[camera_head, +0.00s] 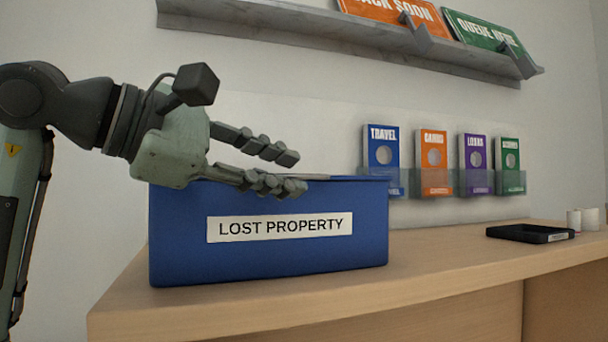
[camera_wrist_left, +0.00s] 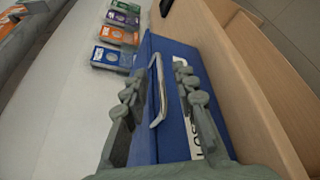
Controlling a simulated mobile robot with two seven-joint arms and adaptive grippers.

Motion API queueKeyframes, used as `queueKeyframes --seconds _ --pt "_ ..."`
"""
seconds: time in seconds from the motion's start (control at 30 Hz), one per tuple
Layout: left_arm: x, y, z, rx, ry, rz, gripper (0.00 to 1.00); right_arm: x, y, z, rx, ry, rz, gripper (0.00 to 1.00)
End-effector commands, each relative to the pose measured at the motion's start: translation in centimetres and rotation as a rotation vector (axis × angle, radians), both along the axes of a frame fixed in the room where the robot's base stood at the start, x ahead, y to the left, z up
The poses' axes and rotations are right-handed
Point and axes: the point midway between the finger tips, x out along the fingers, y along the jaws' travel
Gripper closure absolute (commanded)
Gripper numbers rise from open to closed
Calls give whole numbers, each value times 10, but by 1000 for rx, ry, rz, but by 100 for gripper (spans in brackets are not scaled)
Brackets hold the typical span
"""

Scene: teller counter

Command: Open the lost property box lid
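The blue lost property box (camera_head: 270,262) stands on the counter with a white LOST PROPERTY label on its front. Its top is nearly edge-on in the head view; the blue lid (camera_wrist_left: 172,50) looks flat and shut in the left wrist view. A pale metal bar handle (camera_wrist_left: 160,90) is on the lid. My left gripper (camera_head: 290,173) is open at the top of the box, one finger above the other. In the left wrist view its fingers (camera_wrist_left: 162,92) are on either side of the handle, apart from each other. Contact is unclear. My right gripper is out of view.
The wooden counter (camera_head: 440,262) has free room right of the box. A black tray (camera_head: 530,233) and white rolls (camera_head: 582,219) lie at the far right. Leaflet holders (camera_head: 430,182) hang on the wall behind, under a grey shelf (camera_head: 350,38) with signs.

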Motion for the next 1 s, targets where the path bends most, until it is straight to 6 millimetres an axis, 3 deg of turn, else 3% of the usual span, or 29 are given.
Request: queueKeyframes --seconds 0.2,0.57,0.8,1.0 --pt "16 -23 -6 0 2 -2 72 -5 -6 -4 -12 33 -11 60" --pt "21 -27 -8 1 -1 1 72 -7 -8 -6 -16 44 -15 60" --pt "21 -27 -8 1 -1 0 100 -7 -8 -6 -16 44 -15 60" --pt "21 -27 -8 1 -1 0 100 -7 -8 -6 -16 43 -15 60"
